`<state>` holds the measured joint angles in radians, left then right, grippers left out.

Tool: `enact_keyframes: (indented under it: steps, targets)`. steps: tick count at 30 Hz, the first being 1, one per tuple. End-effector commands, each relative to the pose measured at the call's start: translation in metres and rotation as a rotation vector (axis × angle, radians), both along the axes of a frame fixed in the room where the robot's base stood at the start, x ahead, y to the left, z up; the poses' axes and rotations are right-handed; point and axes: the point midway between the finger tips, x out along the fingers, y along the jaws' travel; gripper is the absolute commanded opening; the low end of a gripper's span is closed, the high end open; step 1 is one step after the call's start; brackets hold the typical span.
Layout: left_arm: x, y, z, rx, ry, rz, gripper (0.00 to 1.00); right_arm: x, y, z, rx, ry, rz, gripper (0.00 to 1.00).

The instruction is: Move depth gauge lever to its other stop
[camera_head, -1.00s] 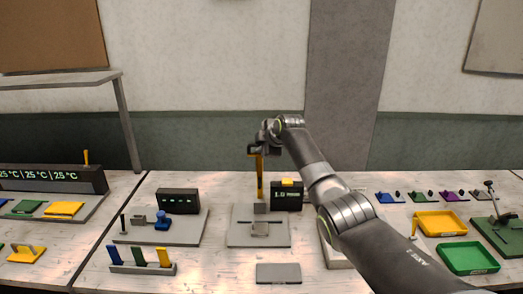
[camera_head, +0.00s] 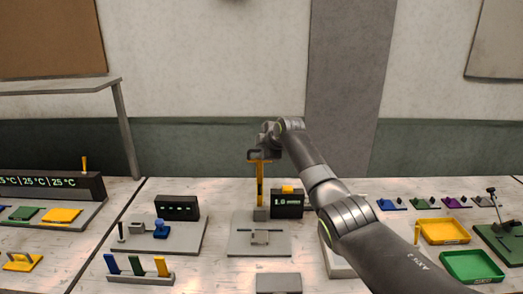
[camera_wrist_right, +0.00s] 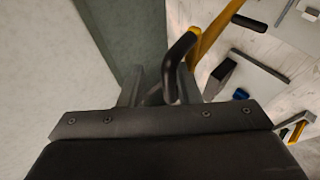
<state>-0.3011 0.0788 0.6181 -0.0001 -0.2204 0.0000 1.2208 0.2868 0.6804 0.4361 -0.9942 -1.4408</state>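The depth gauge stands at the middle of the table in the head view, with an upright yellow lever or post (camera_head: 260,184) beside a black display (camera_head: 287,204) reading about 1.0. Its base is a grey plate (camera_head: 245,246). My right gripper (camera_head: 262,155) is at the top of the yellow part. In the right wrist view a black handle (camera_wrist_right: 176,66) on the yellow lever (camera_wrist_right: 208,38) lies between the two grey fingers (camera_wrist_right: 158,88), nearer the right one. The fingers stand apart, with a gap beside the handle. My left gripper is out of view.
A grey station with a black display (camera_head: 178,207) and a blue part (camera_head: 161,229) stands to the left. A rack of coloured tabs (camera_head: 138,267) is in front of it. Yellow (camera_head: 443,231) and green (camera_head: 473,267) trays are at the right. A grey block (camera_head: 278,283) lies in front.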

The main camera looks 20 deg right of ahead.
Motion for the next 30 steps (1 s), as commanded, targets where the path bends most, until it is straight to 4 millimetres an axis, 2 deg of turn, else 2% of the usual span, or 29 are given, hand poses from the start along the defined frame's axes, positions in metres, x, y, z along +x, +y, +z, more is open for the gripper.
enact_keyframes:
  steps: [1, 11, 20, 25, 30]
  targets:
    - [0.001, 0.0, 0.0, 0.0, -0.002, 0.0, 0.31, -0.001, 0.0, -0.007, 0.001, 0.014, 0.0, 0.34]
    - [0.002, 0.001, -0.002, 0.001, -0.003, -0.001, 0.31, -0.006, -0.001, -0.009, 0.002, 0.022, 0.001, 0.34]
    - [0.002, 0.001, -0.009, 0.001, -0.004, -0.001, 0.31, -0.025, -0.006, 0.008, 0.001, 0.016, -0.001, 0.34]
    - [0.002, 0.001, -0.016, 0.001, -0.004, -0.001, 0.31, -0.04, -0.011, 0.026, 0.0, 0.005, -0.004, 0.34]
    - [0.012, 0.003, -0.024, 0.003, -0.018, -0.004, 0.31, -0.058, -0.015, 0.041, -0.002, 0.001, -0.004, 0.34]
